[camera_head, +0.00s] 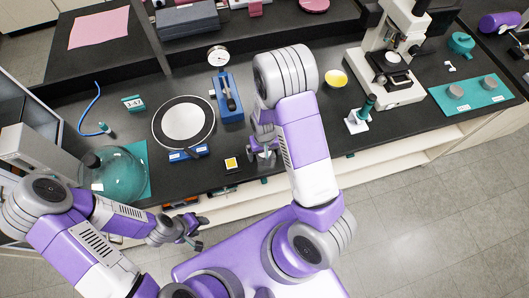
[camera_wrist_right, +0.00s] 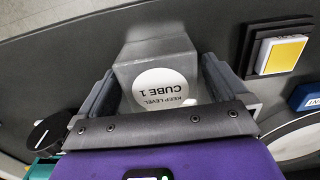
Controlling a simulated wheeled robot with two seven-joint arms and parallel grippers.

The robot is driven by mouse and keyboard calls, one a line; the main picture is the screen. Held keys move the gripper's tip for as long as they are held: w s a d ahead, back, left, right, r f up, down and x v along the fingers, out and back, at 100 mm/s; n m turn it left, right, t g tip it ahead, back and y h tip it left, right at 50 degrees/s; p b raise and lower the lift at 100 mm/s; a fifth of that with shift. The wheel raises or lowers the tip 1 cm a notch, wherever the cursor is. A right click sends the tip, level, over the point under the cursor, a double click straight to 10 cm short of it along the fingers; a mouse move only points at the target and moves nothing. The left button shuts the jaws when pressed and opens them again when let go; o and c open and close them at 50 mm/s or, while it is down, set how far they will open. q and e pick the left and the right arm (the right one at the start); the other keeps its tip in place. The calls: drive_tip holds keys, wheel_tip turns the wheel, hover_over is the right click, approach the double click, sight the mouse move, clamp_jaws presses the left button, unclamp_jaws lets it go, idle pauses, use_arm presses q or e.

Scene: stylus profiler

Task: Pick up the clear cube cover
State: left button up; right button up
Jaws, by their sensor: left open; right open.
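The clear cube cover (camera_wrist_right: 160,62) shows in the right wrist view as a greyish see-through box with a round white label reading "KEEP LEVEL CUBE 1". It lies between the two fingers of my right gripper (camera_wrist_right: 158,92), which is open around it; I cannot tell whether either finger touches it. In the head view my right gripper (camera_head: 263,148) is low over the bench's front edge, and my arm hides most of the cover there. My left gripper (camera_head: 192,230) is open and empty, below and in front of the bench edge at left.
A black block with a yellow square (camera_head: 231,164) sits just left of the right gripper. A white stand (camera_head: 357,123) and a microscope (camera_head: 390,75) are right.

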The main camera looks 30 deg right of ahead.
use_arm(q)
drive_tip(key=shift+w, duration=0.1)
use_arm(e)
drive_tip(key=c, duration=1)
